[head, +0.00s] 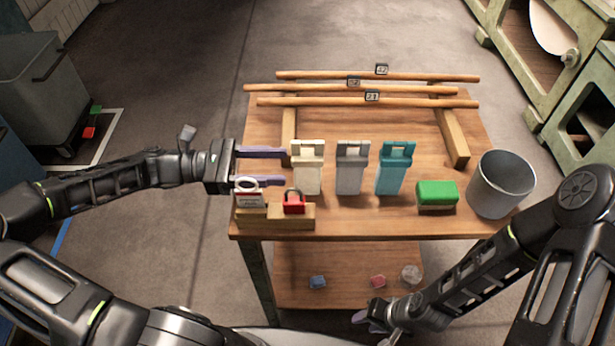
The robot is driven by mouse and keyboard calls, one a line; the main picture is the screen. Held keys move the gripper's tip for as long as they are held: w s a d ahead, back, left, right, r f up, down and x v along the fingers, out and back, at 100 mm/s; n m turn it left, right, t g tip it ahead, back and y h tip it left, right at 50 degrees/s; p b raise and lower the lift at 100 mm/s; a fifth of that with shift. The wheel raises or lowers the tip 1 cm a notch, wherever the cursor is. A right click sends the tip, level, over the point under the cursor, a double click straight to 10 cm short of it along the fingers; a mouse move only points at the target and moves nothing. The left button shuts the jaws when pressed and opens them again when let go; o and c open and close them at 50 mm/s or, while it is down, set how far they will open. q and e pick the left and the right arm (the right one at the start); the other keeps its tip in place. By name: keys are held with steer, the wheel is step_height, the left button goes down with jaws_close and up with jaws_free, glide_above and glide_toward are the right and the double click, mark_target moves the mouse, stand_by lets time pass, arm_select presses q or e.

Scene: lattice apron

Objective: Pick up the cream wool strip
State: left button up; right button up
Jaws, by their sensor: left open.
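The cream wool strip (307,175) is the leftmost of three strips in a row on the wooden table, with a folded-looking top end. A grey strip (351,175) and a teal strip (394,177) are to its right. My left gripper (284,167) is open, its two purple fingers pointing right. Its fingertips are close to the left edge of the cream strip, and nothing shows between them. I cannot tell whether the fingers touch the strip. My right gripper (368,318) is low at the front, below the tabletop; its jaws are unclear.
A wooden block (285,221) with a red padlock (294,203) and a tag stands just below my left gripper. A green-topped block (436,192) and a grey bucket (501,186) are at right. Several numbered rods (375,89) span the back on wooden supports.

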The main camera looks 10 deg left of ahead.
mark_target(311, 166)
arm_select(q)
steer(key=shift+r, duration=0.1)
steer(key=shift+x, duration=1.3)
steer(key=shift+p+x, duration=0.4)
steer(key=shift+x, duration=2.2)
jaws_close()
